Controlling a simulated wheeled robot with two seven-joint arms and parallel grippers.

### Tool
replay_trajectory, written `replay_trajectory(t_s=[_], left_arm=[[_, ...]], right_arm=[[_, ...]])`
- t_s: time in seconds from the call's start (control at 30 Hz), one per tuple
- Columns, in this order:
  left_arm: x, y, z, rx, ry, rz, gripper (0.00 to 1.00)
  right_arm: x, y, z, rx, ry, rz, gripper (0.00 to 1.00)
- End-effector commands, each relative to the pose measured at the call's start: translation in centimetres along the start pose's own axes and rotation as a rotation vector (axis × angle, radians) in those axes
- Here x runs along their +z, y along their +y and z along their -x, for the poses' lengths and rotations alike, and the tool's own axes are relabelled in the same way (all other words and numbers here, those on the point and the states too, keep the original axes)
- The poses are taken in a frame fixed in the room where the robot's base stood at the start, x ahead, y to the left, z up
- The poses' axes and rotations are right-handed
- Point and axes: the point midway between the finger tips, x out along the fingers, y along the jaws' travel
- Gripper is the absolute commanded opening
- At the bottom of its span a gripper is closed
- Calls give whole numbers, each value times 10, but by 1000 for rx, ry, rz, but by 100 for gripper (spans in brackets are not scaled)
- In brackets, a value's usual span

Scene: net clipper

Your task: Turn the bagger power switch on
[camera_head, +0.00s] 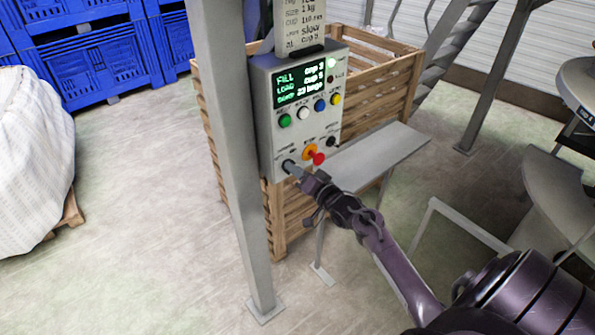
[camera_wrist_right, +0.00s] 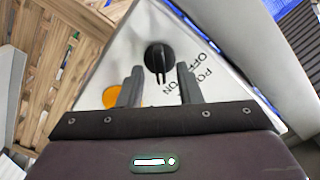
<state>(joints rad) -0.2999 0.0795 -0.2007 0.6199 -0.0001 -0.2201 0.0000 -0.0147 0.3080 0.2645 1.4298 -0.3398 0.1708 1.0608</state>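The power switch is a round black knob (camera_wrist_right: 158,57) with a thin grip, on the pale front of the control box (camera_head: 265,125). "OFF" and "ON" are printed beside it in the right wrist view. Its grip points down in that picture; I cannot tell surely which label it matches. My right gripper (camera_head: 293,169) is at the box's lower left corner. In the right wrist view its two fingers (camera_wrist_right: 159,72) are apart, one on each side of the knob, with gaps visible. In the head view the gripper partly hides the switch. My left gripper is not in view.
A red-knobbed orange stop button (camera_head: 317,158) is close to the right of the gripper. Coloured buttons and a lit display (camera_head: 299,84) are above. A grey post (camera_head: 238,150) stands just left of the box, a wooden crate (camera_head: 385,88) behind, a grey shelf (camera_head: 375,155) at right.

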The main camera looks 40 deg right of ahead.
Motion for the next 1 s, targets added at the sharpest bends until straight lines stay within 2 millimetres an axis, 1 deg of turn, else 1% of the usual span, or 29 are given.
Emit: replay_trajectory(t_s=[0.17, 0.27, 0.5, 0.6, 0.7, 0.8, 1.0], left_arm=[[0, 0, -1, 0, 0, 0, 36], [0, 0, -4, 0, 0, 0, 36], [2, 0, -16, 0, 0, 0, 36], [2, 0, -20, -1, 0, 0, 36], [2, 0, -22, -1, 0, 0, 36], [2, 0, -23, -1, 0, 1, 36], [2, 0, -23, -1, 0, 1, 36]], right_arm=[[0, 0, 1, 0, 0, 1, 32], [1, 2, 9, 1, 0, 0, 32], [3, 3, 47, 2, -1, 1, 32], [3, 2, 62, 1, -1, 0, 32], [2, 2, 72, 0, -1, 1, 32], [1, 1, 77, 0, 0, 1, 32], [0, 0, 78, 0, 1, 0, 32]])
